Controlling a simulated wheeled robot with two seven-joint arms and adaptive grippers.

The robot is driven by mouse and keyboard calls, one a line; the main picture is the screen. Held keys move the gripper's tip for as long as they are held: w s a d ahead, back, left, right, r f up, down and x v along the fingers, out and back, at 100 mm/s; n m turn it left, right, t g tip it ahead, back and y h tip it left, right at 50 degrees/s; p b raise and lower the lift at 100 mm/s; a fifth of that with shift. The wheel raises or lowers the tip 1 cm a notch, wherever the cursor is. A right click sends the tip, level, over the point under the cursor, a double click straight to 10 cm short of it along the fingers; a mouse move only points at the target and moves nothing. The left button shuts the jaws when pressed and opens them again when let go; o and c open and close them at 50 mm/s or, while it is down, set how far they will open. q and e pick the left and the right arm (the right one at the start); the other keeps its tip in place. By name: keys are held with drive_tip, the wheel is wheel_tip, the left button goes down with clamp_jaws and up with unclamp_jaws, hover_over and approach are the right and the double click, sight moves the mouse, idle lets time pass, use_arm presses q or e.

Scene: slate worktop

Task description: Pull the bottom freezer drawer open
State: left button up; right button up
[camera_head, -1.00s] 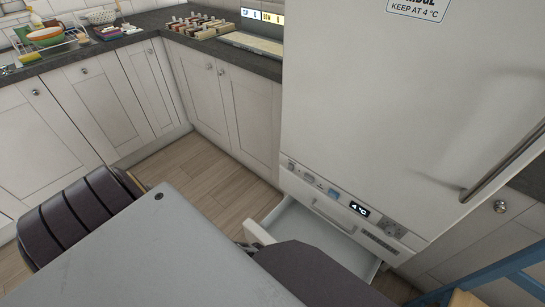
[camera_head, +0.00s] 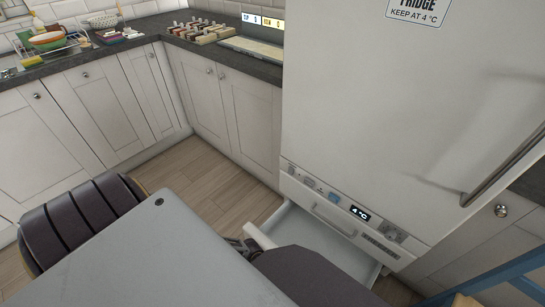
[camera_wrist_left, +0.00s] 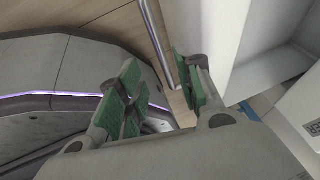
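The bottom freezer drawer (camera_head: 310,232) stands pulled out below the fridge's control panel in the head view. Its white inside shows and looks empty. My left arm hides much of its front. In the left wrist view the white drawer front (camera_wrist_left: 212,30) is at upper middle, with its metal handle bar (camera_wrist_left: 153,32) beside it. My left gripper (camera_wrist_left: 155,95) has its green-padded fingers apart. The bar runs down close to the right finger; I cannot tell if they touch. In the head view part of this gripper (camera_head: 238,243) shows at the drawer's left front corner. My right gripper is out of view.
The tall white fridge door (camera_head: 380,120) above the drawer is shut. White cupboards (camera_head: 95,105) line the left and back. Wooden floor (camera_head: 195,180) is clear between them and the drawer. A blue frame (camera_head: 490,272) stands at lower right.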

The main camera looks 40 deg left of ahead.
use_arm(q)
drive_tip(key=shift+v, duration=1.55)
